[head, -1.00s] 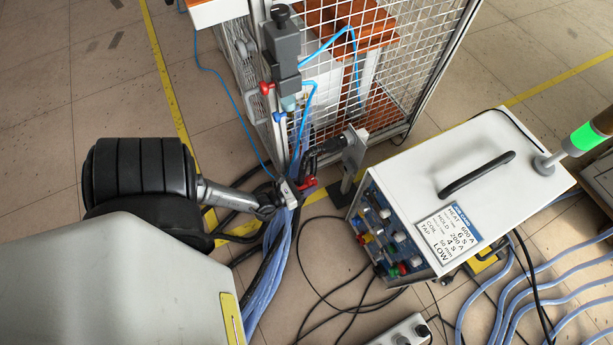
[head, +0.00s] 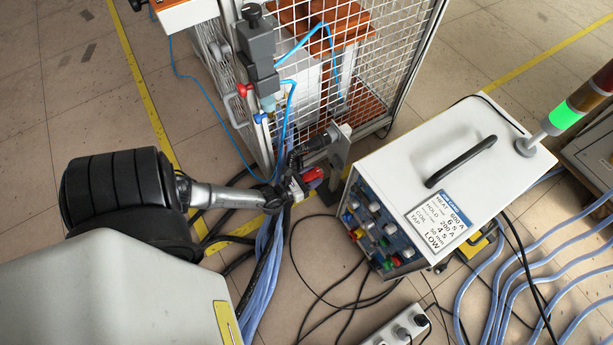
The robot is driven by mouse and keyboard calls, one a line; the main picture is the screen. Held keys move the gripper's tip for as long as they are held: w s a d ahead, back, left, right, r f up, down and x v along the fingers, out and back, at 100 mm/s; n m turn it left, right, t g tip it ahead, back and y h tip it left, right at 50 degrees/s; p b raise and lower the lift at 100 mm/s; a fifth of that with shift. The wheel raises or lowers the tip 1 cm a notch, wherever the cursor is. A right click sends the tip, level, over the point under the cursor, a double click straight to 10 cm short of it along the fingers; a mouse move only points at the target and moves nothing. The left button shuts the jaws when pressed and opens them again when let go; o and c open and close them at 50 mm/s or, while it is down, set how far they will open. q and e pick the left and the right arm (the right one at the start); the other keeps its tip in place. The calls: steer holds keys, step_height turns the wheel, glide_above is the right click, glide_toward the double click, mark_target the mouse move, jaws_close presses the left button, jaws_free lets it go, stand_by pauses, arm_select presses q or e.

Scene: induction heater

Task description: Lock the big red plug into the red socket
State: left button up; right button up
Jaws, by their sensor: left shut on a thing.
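My left gripper (head: 292,188) is at the end of the grey arm link near the middle of the head view. It is shut at a small red part, which I take to be the big red plug (head: 312,175), with dark cable around it. The plug is just below and left of a grey upright bracket (head: 340,155) that carries a black cylindrical fitting (head: 318,140). Gripper and cables hide part of the plug. I cannot clearly pick out the red socket, nor tell whether the plug touches anything. My right gripper is out of view.
A white heater box (head: 440,160) with a front panel of coloured knobs (head: 375,235) stands to the right. A wire-mesh cage (head: 355,60) stands behind. Blue hoses (head: 262,265) and black cables cross the floor. A grey power strip (head: 400,328) lies at the bottom.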

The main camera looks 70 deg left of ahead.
mark_target(321, 172)
arm_select(q)
steer(key=shift+w+a, duration=0.15)
steer(key=shift+w, duration=0.7)
steer(key=shift+w+a, duration=0.1)
steer(key=shift+w, duration=0.7)
steer(key=shift+w, duration=0.1)
stand_by(0.5)
steer(key=shift+w+a, duration=0.1)
steer(key=shift+w, duration=0.35)
steer(key=shift+w, duration=0.25)
stand_by(0.5)
steer(key=o, duration=1.3)
steer(key=shift+s, duration=0.1)
